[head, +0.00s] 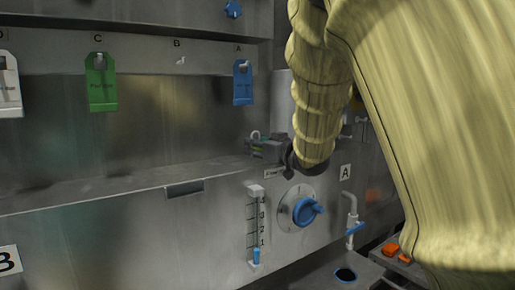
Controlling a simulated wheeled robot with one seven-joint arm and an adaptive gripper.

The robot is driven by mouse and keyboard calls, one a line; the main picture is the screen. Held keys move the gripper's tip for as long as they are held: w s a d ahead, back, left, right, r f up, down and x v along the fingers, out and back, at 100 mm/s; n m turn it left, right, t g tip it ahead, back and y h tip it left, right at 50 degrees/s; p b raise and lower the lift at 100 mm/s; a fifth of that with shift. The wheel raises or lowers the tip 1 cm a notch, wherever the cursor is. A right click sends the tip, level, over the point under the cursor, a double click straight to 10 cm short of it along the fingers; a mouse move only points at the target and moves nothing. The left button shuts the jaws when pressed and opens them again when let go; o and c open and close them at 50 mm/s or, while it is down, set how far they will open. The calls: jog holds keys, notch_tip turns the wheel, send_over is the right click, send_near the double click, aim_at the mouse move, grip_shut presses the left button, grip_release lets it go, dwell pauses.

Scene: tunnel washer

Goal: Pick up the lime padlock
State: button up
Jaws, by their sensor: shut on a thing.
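My gripper (262,146) is at the end of my arm in its pale yellow sleeve, near the middle of the head view. It is in front of the steel panel, at the right end of the ledge. It is shut on the lime padlock (256,137). Only the padlock's small pale shackle and a sliver of yellow-green show at the fingertips. The fingers hide most of its body. I cannot tell whether it touches the ledge.
Green (101,88) and blue (243,88) tags hang on hooks above the steel ledge (130,183). Below the gripper are a blue rotary knob (307,211) and a slider (255,230). A pipe with a blue valve handle (356,229) is to the right. My sleeved arm covers the right side.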

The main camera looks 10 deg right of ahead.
notch_tip(320, 180, up, 3)
jog(key=shift+f+p, duration=0.2)
jog(key=shift+p, duration=0.6)
jog(key=s+d+p, duration=0.1)
jog(key=s+p, duration=0.5)
jog(key=s, duration=1)
jog(key=shift+r, duration=0.35)
